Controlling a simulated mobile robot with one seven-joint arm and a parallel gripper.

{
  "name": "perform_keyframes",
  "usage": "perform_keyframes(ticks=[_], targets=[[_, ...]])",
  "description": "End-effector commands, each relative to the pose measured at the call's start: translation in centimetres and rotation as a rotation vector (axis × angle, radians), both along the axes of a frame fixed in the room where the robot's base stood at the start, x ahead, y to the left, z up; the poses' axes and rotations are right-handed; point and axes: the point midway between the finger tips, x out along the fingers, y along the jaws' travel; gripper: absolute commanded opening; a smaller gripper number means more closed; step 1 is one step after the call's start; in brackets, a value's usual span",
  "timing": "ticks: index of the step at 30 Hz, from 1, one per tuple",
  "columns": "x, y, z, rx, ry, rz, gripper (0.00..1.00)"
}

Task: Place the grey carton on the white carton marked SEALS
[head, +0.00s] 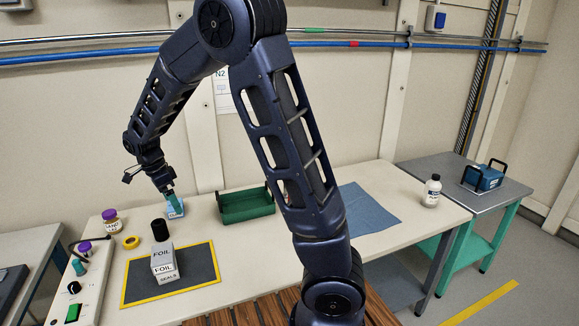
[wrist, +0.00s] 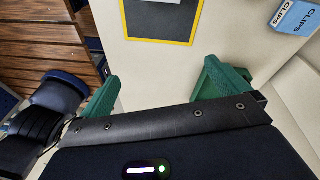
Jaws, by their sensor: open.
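The grey carton marked FOIL (head: 162,257) rests upright on top of the white carton marked SEALS (head: 168,278), on the dark mat with a yellow border (head: 200,265). My gripper (head: 170,191) is away from this stack, behind it near the back of the bench. In the wrist view my gripper (wrist: 160,86) has its green fingers spread wide, with only bare bench top between them. The mat also shows at the top of the wrist view (wrist: 160,22), and a sliver of a carton shows at the frame's top edge.
A blue carton marked CLIPS (head: 175,209) stands by my gripper. A black cylinder (head: 158,227), yellow ring (head: 131,242) and purple-lidded jar (head: 110,217) are near the mat.

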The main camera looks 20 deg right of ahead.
Motion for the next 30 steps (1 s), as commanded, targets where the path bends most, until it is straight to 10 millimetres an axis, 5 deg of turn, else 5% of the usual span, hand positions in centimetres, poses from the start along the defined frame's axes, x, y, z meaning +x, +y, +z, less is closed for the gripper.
perform_keyframes(ticks=[3, 14, 30], targets=[[0.1, -4.3, 2.7, 0.072, 0.015, 0.090, 1.00], [-2.3, -15.5, 9.0, 0.229, -0.029, 0.420, 1.00], [-11.4, -28.3, 14.4, 0.196, -0.220, 0.936, 1.00]])
